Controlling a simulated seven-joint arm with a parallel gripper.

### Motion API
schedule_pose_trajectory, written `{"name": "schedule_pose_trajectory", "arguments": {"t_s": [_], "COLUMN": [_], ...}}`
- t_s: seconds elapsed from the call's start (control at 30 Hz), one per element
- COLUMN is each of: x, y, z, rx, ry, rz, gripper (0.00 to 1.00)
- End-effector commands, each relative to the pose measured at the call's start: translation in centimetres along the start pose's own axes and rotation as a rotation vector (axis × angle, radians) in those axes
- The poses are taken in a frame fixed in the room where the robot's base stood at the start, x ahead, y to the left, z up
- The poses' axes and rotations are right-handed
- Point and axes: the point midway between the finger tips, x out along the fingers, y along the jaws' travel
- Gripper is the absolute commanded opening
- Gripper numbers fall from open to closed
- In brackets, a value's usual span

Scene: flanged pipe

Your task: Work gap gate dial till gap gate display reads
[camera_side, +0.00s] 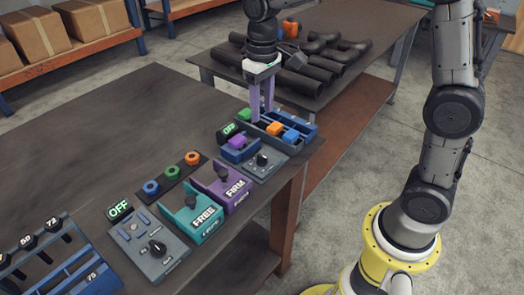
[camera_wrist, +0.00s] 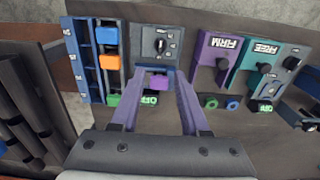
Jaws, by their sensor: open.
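Two grey dial boxes stand on the dark table, and I cannot tell which one is the gap gate. The near box (camera_side: 150,262) has a black dial (camera_side: 157,248) and a display (camera_side: 118,208) reading OFF. The far box (camera_side: 266,172) has a black dial (camera_side: 262,160) and a display (camera_side: 230,128) reading OFF. In the wrist view the far box's dial (camera_wrist: 160,45) lies ahead of my fingertips. My gripper (camera_side: 262,118) is open and empty, pointing down near the far box. In the wrist view its purple fingers (camera_wrist: 158,72) stand either side of a purple block (camera_wrist: 159,82).
A blue tray (camera_side: 303,125) with orange and blue blocks lies beside my gripper. Teal FREE (camera_side: 190,228) and purple FIRM (camera_side: 222,200) units stand between the boxes. Numbered blue racks (camera_side: 60,262) are at lower left. Black pipes (camera_side: 300,80) lie on the back table.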

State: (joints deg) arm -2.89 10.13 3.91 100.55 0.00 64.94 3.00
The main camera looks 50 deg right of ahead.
Motion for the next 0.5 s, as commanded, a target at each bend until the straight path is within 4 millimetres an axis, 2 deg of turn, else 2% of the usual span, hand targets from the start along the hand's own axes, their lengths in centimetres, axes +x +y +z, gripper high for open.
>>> {"name": "schedule_pose_trajectory", "arguments": {"t_s": [0.27, 0.5], "x": [3.1, 7.8], "y": [-0.1, -0.1], "z": [0.1, 0.2], "rx": [-0.002, -0.002], "ry": [-0.014, -0.015], "rz": [0.001, 0.001], "gripper": [0.45, 0.45]}}
